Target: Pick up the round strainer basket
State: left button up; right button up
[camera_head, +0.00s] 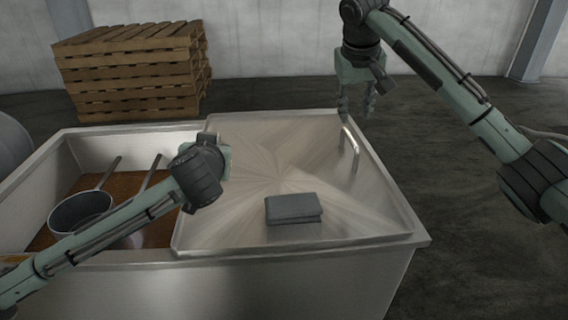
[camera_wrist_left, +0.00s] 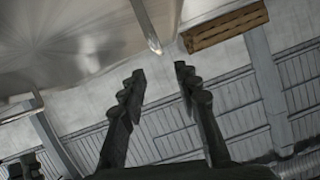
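In the head view, a round grey vessel with a long handle (camera_head: 80,211), which looks like the strainer basket, sits in the open left part of the steel tank. A second long handle (camera_head: 150,172) rises to its right; what it belongs to is mostly hidden behind my left arm. I cannot make out mesh or holes. My left gripper (camera_wrist_left: 160,75) is open and empty in the left wrist view; in the head view its wrist hides the fingers above the lid's left edge. My right gripper (camera_head: 356,106) hangs open and empty near the lid's back right corner.
A steel lid (camera_head: 235,225) covers the tank's right part, with a bent handle (camera_head: 350,146) and a folded dark cloth (camera_head: 293,208) on it. The open part of the tank (camera_head: 50,170) holds brown contents. Stacked wooden pallets (camera_head: 135,70) stand behind.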

aim_at(77, 211)
jog(key=k+j, duration=0.25)
jog(key=k, duration=0.2)
jog(key=k+j, duration=0.25)
jog(key=k, duration=0.25)
